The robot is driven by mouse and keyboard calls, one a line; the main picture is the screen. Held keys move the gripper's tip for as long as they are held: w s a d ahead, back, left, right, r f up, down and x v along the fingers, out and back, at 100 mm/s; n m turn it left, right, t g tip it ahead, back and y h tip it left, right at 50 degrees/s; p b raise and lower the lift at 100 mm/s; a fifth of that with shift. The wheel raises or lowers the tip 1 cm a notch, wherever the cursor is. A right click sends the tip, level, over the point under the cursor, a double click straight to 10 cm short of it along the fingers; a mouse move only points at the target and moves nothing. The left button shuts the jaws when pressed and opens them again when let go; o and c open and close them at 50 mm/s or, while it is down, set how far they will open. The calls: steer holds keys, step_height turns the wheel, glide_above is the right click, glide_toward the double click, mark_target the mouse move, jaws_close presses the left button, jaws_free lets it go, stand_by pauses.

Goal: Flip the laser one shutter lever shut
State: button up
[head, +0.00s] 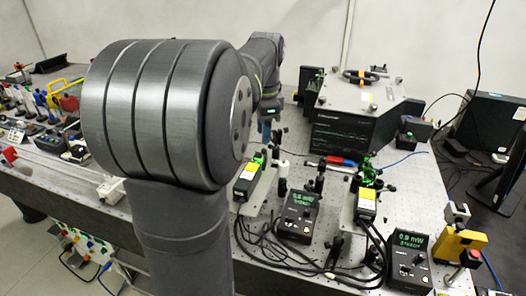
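Two black laser boxes with yellow labels lie on the optical bench: the left laser (246,178) and the right laser (367,202). I cannot read which one is laser one. Green-lit mounts stand just beyond each: the left mount (259,160) and the right mount (369,172). A shutter lever is too small to make out surely at either. My gripper (270,121) is at the far end of my arm, beyond the left laser in the picture and apart from it. Its fingers are small and partly hidden, so their opening is unclear.
A left power meter (298,217) and a right power meter (409,262) show green readouts, with loose black cables nearby. A large black-and-grey spectrometer (358,115) stands at the back. A yellow device (460,246) is at the right. My arm hides part of the bench's left-middle.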

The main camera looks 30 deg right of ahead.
mark_target(263, 151)
steer(key=f, duration=0.7)
steer(key=shift+w+f, duration=0.35)
steer(key=shift+f, duration=0.05)
